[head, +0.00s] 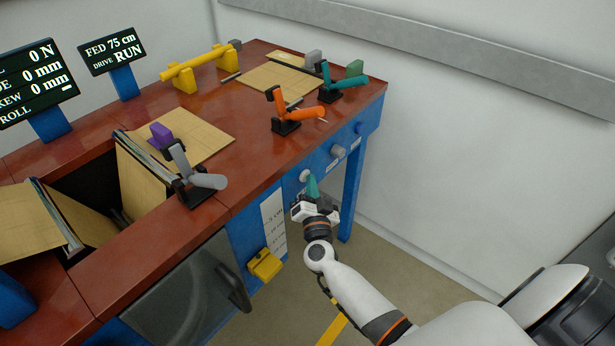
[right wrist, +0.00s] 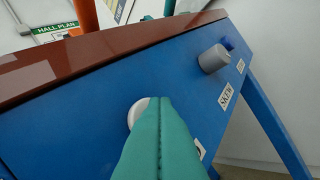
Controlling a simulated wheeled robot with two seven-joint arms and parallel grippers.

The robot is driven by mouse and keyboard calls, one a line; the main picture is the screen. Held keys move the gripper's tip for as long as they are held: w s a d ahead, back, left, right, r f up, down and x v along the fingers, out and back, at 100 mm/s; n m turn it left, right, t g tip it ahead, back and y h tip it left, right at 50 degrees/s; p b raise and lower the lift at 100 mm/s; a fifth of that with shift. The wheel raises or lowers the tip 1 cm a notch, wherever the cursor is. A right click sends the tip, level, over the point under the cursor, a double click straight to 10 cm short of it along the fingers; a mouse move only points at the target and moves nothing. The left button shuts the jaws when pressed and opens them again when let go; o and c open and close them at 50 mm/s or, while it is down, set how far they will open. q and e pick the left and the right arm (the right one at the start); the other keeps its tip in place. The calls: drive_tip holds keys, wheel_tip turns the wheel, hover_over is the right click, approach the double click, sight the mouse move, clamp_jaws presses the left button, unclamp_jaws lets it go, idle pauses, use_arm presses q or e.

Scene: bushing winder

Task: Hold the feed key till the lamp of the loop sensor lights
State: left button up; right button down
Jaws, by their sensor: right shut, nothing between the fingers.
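A round white key (head: 304,176) sits on the blue front panel below the red-brown bench top. It also shows in the right wrist view (right wrist: 138,112), partly covered by my fingers; its label is mostly hidden, so I take it as the feed key. My right gripper (head: 312,184), with teal fingers, is shut and empty, its tips right at this key. The wrist view shows the closed fingers (right wrist: 160,135) over the key; the contact itself is hidden. A display (head: 112,52) reads FED 75 cm, DRIVE RUN. I cannot make out a lit sensor lamp. My left gripper is out of view.
A grey knob (right wrist: 213,58) labelled SKEW sits farther along the panel. A yellow block (head: 265,265) is on the front beside a white centimetre scale (head: 273,223). Orange (head: 297,112), teal (head: 345,83) and grey (head: 195,179) levers stand on the bench.

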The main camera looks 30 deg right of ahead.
drive_tip(key=shift+s, duration=0.15)
drive_tip(key=shift+s+d+p, duration=0.3)
drive_tip(key=shift+s+p, duration=0.1)
drive_tip(key=shift+s, duration=0.25)
drive_tip(key=s, duration=0.1)
drive_tip(key=s+d+p, duration=0.1)
drive_tip(key=s, duration=0.1)
drive_tip(key=s+d, duration=0.1)
drive_tip(key=shift+s+p, duration=0.3)
idle(0.5)
